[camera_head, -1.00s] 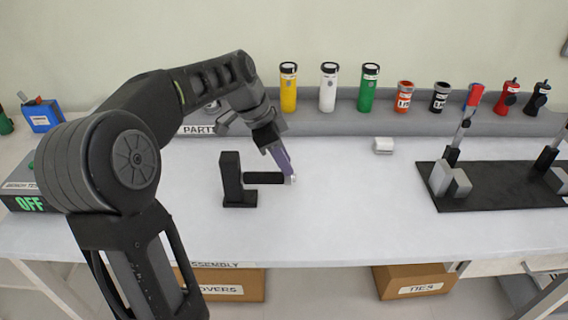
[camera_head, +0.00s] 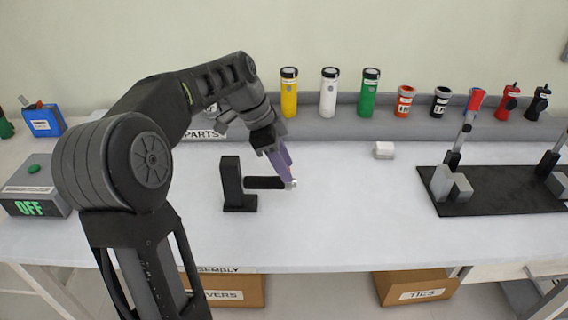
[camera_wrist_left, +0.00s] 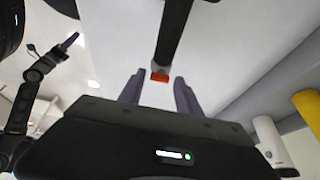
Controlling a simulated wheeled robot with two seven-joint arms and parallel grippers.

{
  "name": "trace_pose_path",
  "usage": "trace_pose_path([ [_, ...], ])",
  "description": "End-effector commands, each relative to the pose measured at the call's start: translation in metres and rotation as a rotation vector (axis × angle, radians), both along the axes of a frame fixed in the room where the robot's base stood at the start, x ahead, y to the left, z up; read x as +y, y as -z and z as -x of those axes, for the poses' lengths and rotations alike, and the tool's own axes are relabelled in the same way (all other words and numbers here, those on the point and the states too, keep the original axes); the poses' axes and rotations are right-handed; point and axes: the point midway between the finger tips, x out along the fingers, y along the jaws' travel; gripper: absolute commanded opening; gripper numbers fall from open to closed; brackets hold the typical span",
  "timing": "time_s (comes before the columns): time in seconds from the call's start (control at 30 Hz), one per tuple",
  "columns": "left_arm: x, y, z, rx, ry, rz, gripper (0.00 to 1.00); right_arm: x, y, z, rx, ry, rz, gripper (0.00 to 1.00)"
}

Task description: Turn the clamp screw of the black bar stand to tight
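The black bar stand (camera_head: 231,185) stands upright on the bench, with its black bar (camera_head: 264,183) reaching right. A small pale knob (camera_head: 294,183) shows at the bar's free end. My left gripper (camera_head: 289,175) is at that end, its purple fingers pointing down. In the left wrist view the left gripper (camera_wrist_left: 159,80) is open, its fingers apart on either side of a dark bar (camera_wrist_left: 173,35) with an orange end (camera_wrist_left: 160,76). I cannot tell whether they touch it.
A box reading OFF (camera_head: 35,195) is at the left. A small white block (camera_head: 384,150) and a black plate with fixtures (camera_head: 500,200) are to the right. Bottles, including a yellow one (camera_head: 289,95), line the back ledge.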

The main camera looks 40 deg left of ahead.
Motion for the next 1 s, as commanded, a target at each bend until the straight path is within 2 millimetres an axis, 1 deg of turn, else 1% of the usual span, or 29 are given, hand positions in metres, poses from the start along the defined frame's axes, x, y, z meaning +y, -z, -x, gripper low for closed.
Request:
trace_pose_path([
  [0.03, 0.0, 0.0, 0.0, 0.0, 0.0, 0.0, 0.45, 0.0, 0.0, 0.0, 0.0, 0.0, 0.0, 0.5],
  [0.1, 0.0, 0.0, 0.0, 0.0, 0.0, 0.0, 0.49, 0.0, 0.0, 0.0, 0.0, 0.0, 0.0, 0.5],
  [0.33, 0.0, -0.001, 0.0, -0.001, 0.0, 0.001, 0.49, 0.0, 0.0, 0.0, 0.0, 0.0, 0.0, 0.5],
  [0.47, 0.002, -0.007, 0.001, -0.002, -0.001, 0.0, 0.49, 0.0, 0.0, 0.0, 0.0, 0.0, 0.0, 0.5],
  [0.57, 0.006, -0.018, 0.003, -0.004, -0.002, -0.001, 0.49, 0.0, 0.0, 0.0, 0.0, 0.0, 0.0, 0.5],
  [0.77, 0.017, -0.049, 0.011, -0.004, -0.002, -0.001, 0.49, 0.0, 0.0, 0.0, 0.0, 0.0, 0.0, 0.5],
  [0.8, 0.018, -0.06, 0.013, 0.0, -0.001, 0.0, 0.49, 0.0, -0.009, 0.0, 0.001, 0.0, 0.0, 0.5],
  [0.83, 0.019, -0.064, 0.014, 0.001, -0.002, 0.0, 0.49, 0.0, -0.014, 0.0, 0.001, 0.0, 0.0, 0.5],
  [0.9, 0.022, -0.07, 0.016, 0.001, -0.002, 0.0, 0.49, 0.0, -0.02, 0.0, 0.0, 0.0, 0.0, 0.5],
  [1.0, 0.024, -0.073, 0.017, 0.0, 0.0, 0.0, 0.49, 0.0, -0.023, 0.0, 0.001, 0.0, 0.0, 0.5],
])
